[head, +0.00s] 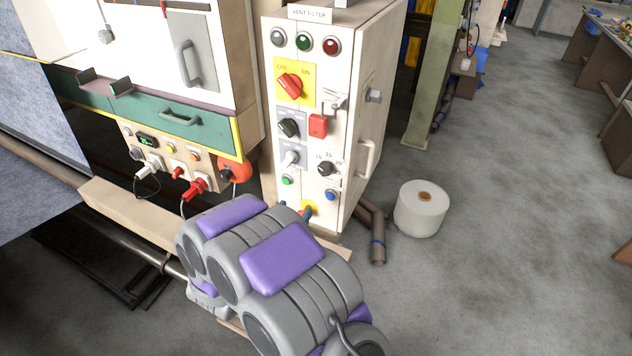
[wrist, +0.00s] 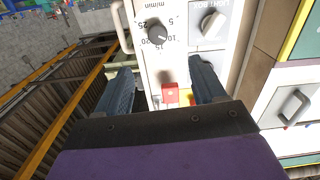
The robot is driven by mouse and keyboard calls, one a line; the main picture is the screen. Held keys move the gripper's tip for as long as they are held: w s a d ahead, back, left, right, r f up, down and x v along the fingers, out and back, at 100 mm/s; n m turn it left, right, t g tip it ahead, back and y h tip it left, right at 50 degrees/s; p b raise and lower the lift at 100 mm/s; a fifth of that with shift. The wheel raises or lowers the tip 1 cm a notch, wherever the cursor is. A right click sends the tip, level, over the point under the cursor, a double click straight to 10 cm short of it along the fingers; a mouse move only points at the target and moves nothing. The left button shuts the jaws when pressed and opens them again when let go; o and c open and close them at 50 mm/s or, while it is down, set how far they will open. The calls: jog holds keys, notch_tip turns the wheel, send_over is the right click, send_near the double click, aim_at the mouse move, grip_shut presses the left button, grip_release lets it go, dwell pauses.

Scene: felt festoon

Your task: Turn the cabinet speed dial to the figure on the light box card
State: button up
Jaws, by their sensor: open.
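The speed dial is a dark round knob (head: 325,168) with figures around it, low on the front of the cream cabinet (head: 354,120). In the wrist view the dial (wrist: 157,33) shows upside down, with 5 to 25 and "m/min" around it. Its exact setting is too small to tell. My gripper (wrist: 162,84) is open and empty, its two dark blue fingers apart; the dial shows beyond their tips, untouched. A grey switch (wrist: 212,24) labelled as light box sits beside the dial. I cannot make out the light box card.
A red box (head: 317,125) sticks out above the dial, and a red rotary switch (head: 290,86) is higher up. A bar handle (head: 367,157) is on the cabinet's side. A white roll (head: 421,208) stands on the floor at right. Plugs and cables (head: 198,186) hang left.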

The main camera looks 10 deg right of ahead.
jog(key=d, duration=0.2)
send_near(323, 172)
jog(key=x, duration=0.4)
jog(key=b+x, duration=0.1)
jog(key=x, duration=0.2)
jog(key=shift+d, duration=0.55)
jog(key=shift+w+d+b, duration=0.15)
jog(key=shift+w+b, duration=0.15)
jog(key=shift+w, duration=0.1)
jog(key=shift+w+a, duration=0.35)
jog(key=shift+w, duration=0.15)
jog(key=shift+d, duration=0.35)
jog(key=shift+c, duration=0.3)
jog(key=shift+d, duration=0.25)
jog(key=c, duration=0.3)
jog(key=shift+a, duration=0.25)
jog(key=c, duration=0.7)
